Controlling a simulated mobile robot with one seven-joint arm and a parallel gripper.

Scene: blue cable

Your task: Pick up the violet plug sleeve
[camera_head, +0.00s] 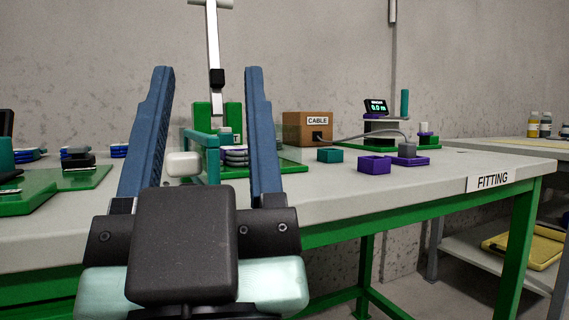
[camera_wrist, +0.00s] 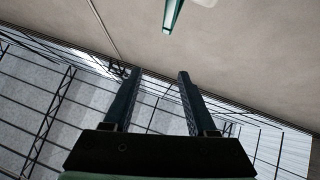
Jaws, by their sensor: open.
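Several violet pieces show on the table to the right of my gripper in the head view; I cannot tell for certain which is the plug sleeve. One is a square violet block with a recessed top (camera_head: 375,165). Beside it is a violet base (camera_head: 408,161) under a grey plug (camera_head: 407,150). A small violet piece (camera_head: 425,134) sits under a white cylinder farther back. My gripper (camera_head: 208,75) is open and empty, its two blue fingers raised well apart. In the wrist view its fingertips (camera_wrist: 158,74) point at wall and ceiling, with no violet piece between them.
A brown CABLE box (camera_head: 307,128) stands at the back, with a grey cable running right. A teal block (camera_head: 330,155) lies in front of it. The table's (camera_head: 430,178) front right is clear.

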